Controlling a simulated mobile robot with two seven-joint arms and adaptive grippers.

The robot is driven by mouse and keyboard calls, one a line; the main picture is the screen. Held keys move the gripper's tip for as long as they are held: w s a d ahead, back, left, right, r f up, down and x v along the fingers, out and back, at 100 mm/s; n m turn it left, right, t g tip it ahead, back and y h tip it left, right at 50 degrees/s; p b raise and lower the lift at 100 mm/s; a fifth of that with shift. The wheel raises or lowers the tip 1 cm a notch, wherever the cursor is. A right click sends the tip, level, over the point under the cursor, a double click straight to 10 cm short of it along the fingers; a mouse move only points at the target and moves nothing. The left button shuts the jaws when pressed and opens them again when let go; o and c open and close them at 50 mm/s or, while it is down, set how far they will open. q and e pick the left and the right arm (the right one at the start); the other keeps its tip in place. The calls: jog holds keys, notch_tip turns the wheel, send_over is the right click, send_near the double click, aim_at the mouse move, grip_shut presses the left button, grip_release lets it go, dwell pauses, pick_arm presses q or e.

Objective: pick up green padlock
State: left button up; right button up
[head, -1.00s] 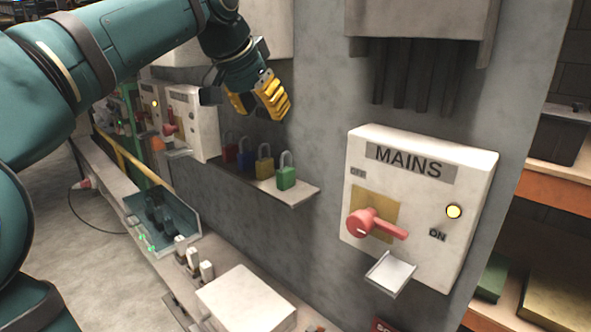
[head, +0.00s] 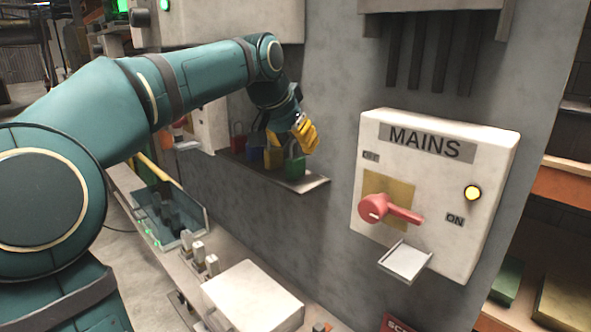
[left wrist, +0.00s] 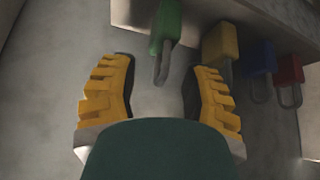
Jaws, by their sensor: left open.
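The green padlock (head: 294,167) stands upright on the small wall shelf, at the right end of a row of padlocks. My left gripper (head: 295,146) is open, its yellow fingers just above the green padlock and partly in front of the row. In the left wrist view the green padlock (left wrist: 168,22) lies ahead of the open fingers (left wrist: 160,95), its grey shackle pointing into the gap between them. No contact shows. My right gripper is in neither current view.
Beside it stand a yellow padlock (left wrist: 220,42), a blue padlock (left wrist: 260,58) and a red padlock (left wrist: 289,69). The shelf (head: 312,184) ends just right of the green padlock. The MAINS box (head: 440,190) with a red handle is further right on the wall.

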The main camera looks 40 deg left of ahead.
pick_arm(q)
jog(key=shift+w+f, duration=0.25)
jog(key=shift+f, duration=0.2)
grip_shut()
jog(key=shift+r, duration=0.15)
